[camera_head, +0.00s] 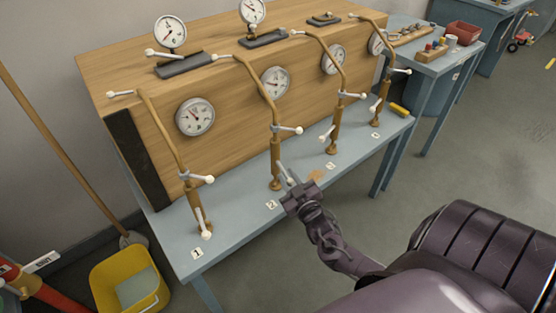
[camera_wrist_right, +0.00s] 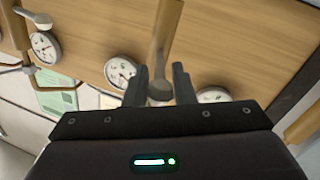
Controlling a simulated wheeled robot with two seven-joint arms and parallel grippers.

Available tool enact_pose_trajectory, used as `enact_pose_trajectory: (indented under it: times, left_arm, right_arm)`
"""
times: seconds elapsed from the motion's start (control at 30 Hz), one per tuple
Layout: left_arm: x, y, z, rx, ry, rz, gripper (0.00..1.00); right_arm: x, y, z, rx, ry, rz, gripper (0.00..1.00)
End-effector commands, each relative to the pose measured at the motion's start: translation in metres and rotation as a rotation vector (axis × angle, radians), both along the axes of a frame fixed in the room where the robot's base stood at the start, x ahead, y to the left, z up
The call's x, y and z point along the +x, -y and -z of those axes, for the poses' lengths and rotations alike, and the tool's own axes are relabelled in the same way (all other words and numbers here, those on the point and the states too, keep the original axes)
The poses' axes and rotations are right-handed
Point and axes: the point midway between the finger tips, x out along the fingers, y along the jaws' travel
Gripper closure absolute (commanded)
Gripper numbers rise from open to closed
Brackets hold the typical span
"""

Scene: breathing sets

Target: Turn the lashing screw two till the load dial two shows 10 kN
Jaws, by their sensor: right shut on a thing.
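Lashing screw two (camera_head: 275,150) is a brown upright rod with white crossbars, behind the label 2 on the blue bench. The dial beside it, likely load dial two (camera_head: 275,81), is round and white on the wooden crate; its reading is too small to tell. My right gripper (camera_head: 292,186) is at the screw's low white handle (camera_head: 283,172) and shut on it. In the wrist view a rounded handle end (camera_wrist_right: 160,91) sits between the two fingers (camera_wrist_right: 162,88). My left gripper is not in view.
Similar screws stand on both sides: screw one (camera_head: 190,195) at left, screw three (camera_head: 335,130) and screw four (camera_head: 382,100) at right. The wooden crate (camera_head: 150,80) rises close behind them. A yellow bucket (camera_head: 110,285) is on the floor at lower left.

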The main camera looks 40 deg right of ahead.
Motion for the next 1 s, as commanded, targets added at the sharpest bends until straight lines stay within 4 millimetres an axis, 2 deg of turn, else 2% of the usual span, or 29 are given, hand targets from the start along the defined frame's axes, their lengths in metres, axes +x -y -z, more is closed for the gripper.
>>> enact_pose_trajectory:
  times: [0.2, 0.5, 1.0]
  left_arm:
    - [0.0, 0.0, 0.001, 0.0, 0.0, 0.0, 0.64]
    - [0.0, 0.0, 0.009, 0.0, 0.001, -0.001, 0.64]
    - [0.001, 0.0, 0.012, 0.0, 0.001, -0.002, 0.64]
  right_arm:
    - [-0.002, 0.018, 0.001, -0.006, -0.002, -0.174, 1.0]
    - [-0.001, 0.033, 0.001, -0.004, 0.0, -0.338, 1.0]
    - [0.0, 0.038, 0.0, -0.001, 0.001, -0.403, 1.0]
